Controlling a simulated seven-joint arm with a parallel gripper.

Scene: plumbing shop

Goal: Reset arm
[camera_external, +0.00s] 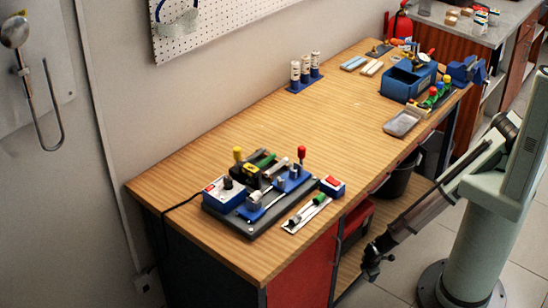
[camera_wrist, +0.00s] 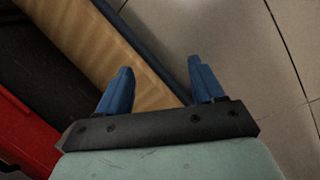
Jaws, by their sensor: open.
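My gripper (camera_wrist: 160,68) shows in the wrist view with its two blue fingers apart and nothing between them. It points down toward the grey tiled floor beside the bench's lower wooden shelf. In the external view my gripper (camera_external: 371,262) hangs low at the front side of the workbench (camera_external: 220,135), below the level of its top. It is apart from everything on the bench top. The fingers are too small and dark there to make out clearly.
A dark board (camera_external: 262,222) with colored fixtures lies at the bench's near end. A blue bin (camera_external: 405,82), a grey tray (camera_external: 402,123) and a blue vise (camera_external: 466,70) are at the far end. The bench's middle is clear. A red cabinet (camera_external: 300,283) is below.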

